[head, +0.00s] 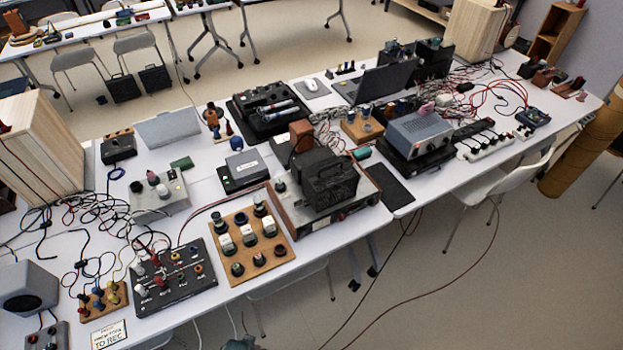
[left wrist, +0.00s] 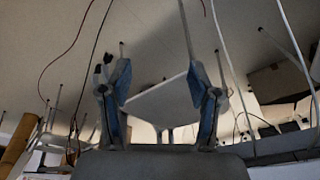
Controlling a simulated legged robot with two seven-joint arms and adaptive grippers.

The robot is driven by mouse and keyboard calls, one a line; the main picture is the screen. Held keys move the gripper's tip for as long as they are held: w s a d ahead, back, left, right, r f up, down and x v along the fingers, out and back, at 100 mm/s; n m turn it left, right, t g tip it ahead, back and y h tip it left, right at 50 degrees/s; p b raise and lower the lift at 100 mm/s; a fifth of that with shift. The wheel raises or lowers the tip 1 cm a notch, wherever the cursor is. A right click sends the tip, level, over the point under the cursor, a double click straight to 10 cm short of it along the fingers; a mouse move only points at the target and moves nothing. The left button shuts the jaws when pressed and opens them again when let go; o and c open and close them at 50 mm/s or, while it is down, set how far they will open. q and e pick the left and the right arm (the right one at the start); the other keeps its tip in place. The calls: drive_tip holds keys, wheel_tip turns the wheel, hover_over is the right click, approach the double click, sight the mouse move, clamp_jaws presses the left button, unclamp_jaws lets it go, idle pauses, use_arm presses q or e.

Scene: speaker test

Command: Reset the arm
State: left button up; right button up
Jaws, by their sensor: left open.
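My left gripper (left wrist: 160,78) shows in the left wrist view with its two blue-padded fingers spread apart. Nothing is held between them; a white chair (left wrist: 160,103) shows behind the gap. In the head view a small grey-green piece shows at the bottom edge, below the table; it may be part of my arm, but too little shows to tell. My right gripper is in neither view.
A long white table (head: 205,168) is crowded with a black instrument (head: 328,175), a terminal board (head: 172,275), a knobbed wooden board (head: 250,243), a laptop (head: 385,82) and tangled wires. A white chair (head: 497,190) stands at the right. Cables hang over the front edge; the floor (head: 480,290) is mostly clear.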

use_arm(q)
drive_tip(key=s+f+g, duration=0.1)
drive_tip(key=s+f, duration=0.3)
drive_tip(key=f, duration=0.4)
drive_tip(key=s+f, duration=0.3)
drive_tip(key=f, duration=0.5)
drive_tip(key=s+a+f, duration=0.3)
drive_tip(key=s+f, duration=0.6)
drive_tip(key=s, duration=0.4)
drive_tip(key=shift+s+a+g, duration=0.2)
drive_tip(key=shift+s+g, duration=0.2)
